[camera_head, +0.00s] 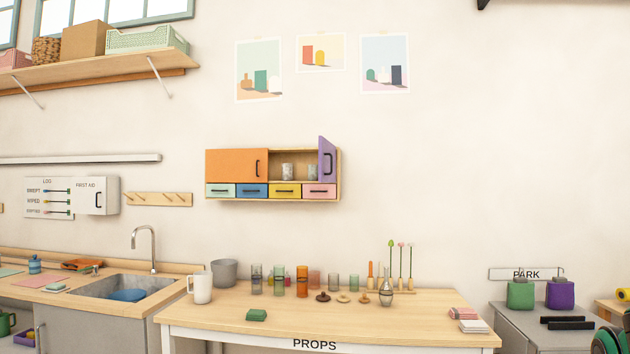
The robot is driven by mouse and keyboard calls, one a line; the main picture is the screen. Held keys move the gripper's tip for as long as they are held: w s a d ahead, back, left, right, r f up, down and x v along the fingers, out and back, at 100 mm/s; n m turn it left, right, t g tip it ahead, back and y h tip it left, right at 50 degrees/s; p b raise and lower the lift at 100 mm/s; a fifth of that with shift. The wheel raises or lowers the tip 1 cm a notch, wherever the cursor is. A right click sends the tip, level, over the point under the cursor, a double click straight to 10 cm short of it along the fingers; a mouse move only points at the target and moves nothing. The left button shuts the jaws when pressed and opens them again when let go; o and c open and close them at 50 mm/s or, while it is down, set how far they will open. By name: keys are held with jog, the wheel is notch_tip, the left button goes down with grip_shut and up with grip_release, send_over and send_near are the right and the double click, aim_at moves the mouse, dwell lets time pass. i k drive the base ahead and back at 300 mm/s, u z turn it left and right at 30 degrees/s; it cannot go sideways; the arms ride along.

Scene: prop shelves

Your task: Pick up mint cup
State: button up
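I cannot make out a cup that is clearly mint. A white mug (202,288) stands at the left end of the props table (330,328). Several tinted glasses stand behind it in a row, including an orange one (302,281), a grey one (257,279) and a pale greenish-grey one (333,282). Two pale speckled cups (288,171) stand in the open part of the wall cabinet (235,164). A dark green mug (6,323) shows at the far lower left, below the counter. My gripper is not in view.
The cabinet's purple door (327,160) stands open. A sink (125,287) is left; green (520,295) and purple containers are right.

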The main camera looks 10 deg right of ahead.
aim_at(312, 169)
jog(key=u, duration=0.4)
jog(key=i, duration=0.45)
jog(key=u, duration=0.65)
jog(key=i, duration=1.15)
jog(key=z, duration=0.45)
jog(key=i, duration=0.95)
jog(key=z, duration=0.6)
